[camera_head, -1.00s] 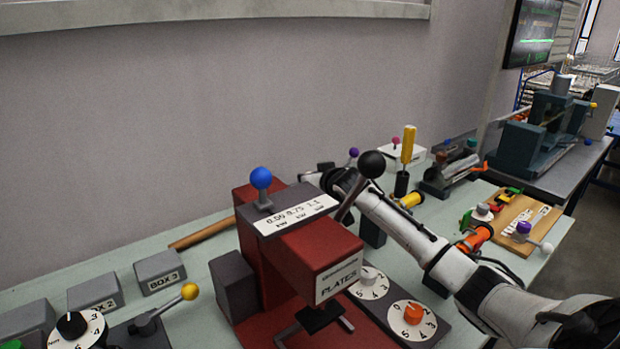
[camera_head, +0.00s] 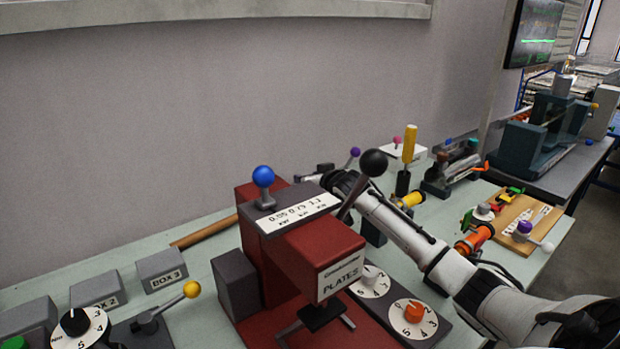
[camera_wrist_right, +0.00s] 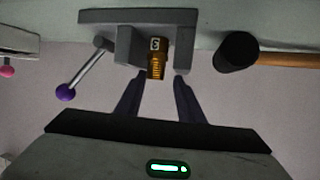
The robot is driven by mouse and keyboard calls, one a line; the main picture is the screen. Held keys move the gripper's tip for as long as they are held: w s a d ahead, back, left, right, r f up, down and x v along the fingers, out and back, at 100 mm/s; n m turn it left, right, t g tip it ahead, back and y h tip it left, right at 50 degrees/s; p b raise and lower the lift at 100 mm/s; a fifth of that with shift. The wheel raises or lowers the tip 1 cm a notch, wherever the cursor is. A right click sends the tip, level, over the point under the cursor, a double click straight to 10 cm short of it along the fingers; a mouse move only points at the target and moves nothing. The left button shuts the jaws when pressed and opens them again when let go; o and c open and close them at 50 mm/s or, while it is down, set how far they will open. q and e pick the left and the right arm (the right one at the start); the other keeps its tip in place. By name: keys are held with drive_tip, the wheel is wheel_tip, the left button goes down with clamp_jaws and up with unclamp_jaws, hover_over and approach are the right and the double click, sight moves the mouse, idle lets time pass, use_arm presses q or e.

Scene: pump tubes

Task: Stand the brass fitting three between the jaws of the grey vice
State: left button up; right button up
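The brass fitting three (camera_wrist_right: 157,60) shows in the right wrist view, which looks upside down. It stands between the jaws of the grey vice (camera_wrist_right: 128,45), threaded end away from the base. A small gap seems to show on the right-jaw side. My right gripper (camera_wrist_right: 156,88) is open, its two dark fingers apart at the fitting's threaded end, with nothing visibly gripped. In the head view the vice and fitting are mostly hidden behind the red press; the vice's purple lever ball (camera_head: 355,152) shows. My left gripper is not in view.
The red press (camera_head: 290,245) with its black-ball lever (camera_head: 373,163) stands in front of my right arm's end. A wooden handle (camera_head: 203,232) lies left of it. Grey boxes (camera_head: 161,270) are at left. A yellow-handled tool (camera_head: 409,150) stands behind my arm.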

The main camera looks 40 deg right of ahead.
drive_tip(key=shift+s+d+f, duration=0.2)
drive_tip(key=shift+d+f, duration=0.1)
drive_tip(key=shift+f, duration=0.15)
drive_tip(key=shift+r, duration=0.3)
drive_tip(key=shift+s+r, duration=0.15)
drive_tip(key=shift+r, duration=0.05)
drive_tip(key=v, duration=1.1)
drive_tip(key=shift+s+a+r, duration=0.15)
drive_tip(key=shift+a+r, duration=0.05)
drive_tip(key=shift+r, duration=0.25)
drive_tip(key=shift+c, duration=0.4)
